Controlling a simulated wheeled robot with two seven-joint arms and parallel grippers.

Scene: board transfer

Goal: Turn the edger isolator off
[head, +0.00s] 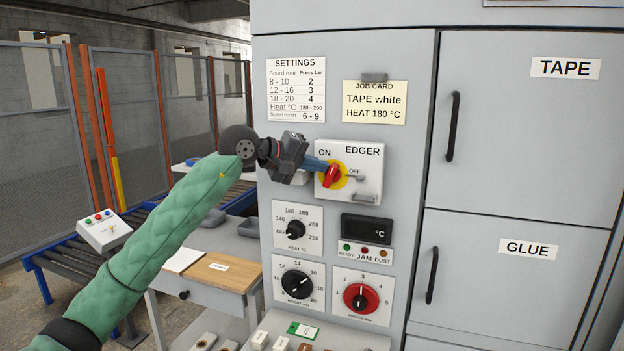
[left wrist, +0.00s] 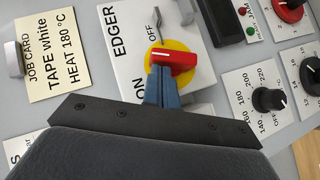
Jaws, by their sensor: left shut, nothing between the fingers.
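The edger isolator is a red rotary handle (head: 332,177) on a yellow disc, mounted on a pale plate marked ON and OFF. In the left wrist view the red handle (left wrist: 173,62) stands roughly upright relative to the plate, its white mark at the upper end, between the directions of ON and OFF. My left gripper (head: 322,166) is shut and empty. Its blue fingertips (left wrist: 161,82) are at the handle's ON side, touching it or very close; I cannot tell which. They hide part of the yellow disc. My right gripper is not in view.
A heat dial (head: 295,229), a dark display (head: 366,229) and a red-ringed pressure dial (head: 361,297) sit below the isolator. A job card (head: 375,101) is above it. TAPE (head: 530,120) and GLUE (head: 510,280) doors are at right. A roller conveyor (head: 70,260) is at left.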

